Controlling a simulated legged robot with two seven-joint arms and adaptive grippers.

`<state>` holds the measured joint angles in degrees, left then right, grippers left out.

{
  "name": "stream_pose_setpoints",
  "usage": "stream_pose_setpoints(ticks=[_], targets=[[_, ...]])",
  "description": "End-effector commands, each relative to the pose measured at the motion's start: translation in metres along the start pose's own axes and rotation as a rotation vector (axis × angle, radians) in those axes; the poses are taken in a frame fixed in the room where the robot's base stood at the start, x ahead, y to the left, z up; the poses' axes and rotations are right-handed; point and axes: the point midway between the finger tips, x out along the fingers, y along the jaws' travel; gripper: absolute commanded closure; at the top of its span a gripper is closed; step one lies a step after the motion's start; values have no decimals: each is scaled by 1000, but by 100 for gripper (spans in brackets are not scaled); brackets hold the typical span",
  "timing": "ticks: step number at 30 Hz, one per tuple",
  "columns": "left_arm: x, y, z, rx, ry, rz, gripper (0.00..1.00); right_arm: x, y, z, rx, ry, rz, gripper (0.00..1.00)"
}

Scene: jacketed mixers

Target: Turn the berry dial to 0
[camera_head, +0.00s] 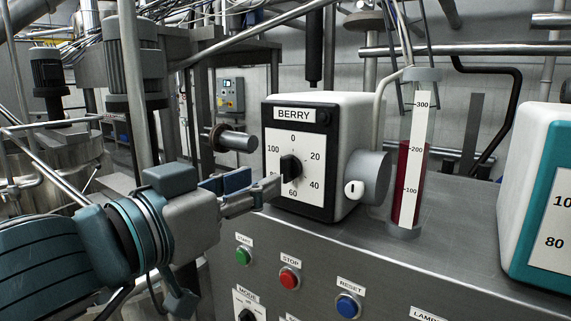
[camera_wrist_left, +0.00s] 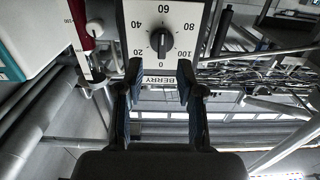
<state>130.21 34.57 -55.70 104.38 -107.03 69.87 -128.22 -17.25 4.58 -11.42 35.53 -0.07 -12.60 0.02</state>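The berry dial is a black knob (camera_head: 290,166) on the white face of a box (camera_head: 345,130) labelled BERRY, numbered 0 at the top round to 100. In the left wrist view the knob (camera_wrist_left: 161,40) appears upside down, its grip lying roughly along the line from 0 to 60. I cannot tell which end points. My left gripper (camera_head: 268,190) is in front of the face, low and left of the knob, covering the 80 mark. In the left wrist view its fingers (camera_wrist_left: 162,82) are spread apart with nothing between them, short of the knob. My right gripper is out of view.
A gauge tube with red liquid (camera_head: 410,170) stands right of the box, and a teal-edged box (camera_head: 545,200) is at the far right. Below are green (camera_head: 243,255), red (camera_head: 289,278) and blue (camera_head: 347,305) buttons on the steel panel. A rod end (camera_head: 238,141) lies left of the box.

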Motion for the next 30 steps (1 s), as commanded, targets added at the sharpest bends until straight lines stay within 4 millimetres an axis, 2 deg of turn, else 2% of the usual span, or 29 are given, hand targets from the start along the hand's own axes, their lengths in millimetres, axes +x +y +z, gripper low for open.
stream_pose_setpoints(ticks=[3,9,15,22,23,27,30], targets=[[27,0,-1,-2,-2,1,62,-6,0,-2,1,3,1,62],[59,1,-1,-1,-1,2,62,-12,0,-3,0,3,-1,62],[71,1,0,0,0,1,62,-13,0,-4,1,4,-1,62],[72,1,0,0,1,1,62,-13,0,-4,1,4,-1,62],[72,1,0,0,1,1,65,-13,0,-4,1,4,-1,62],[72,1,0,-1,1,1,100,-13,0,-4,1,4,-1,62],[72,1,0,0,0,1,100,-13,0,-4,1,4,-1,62]])
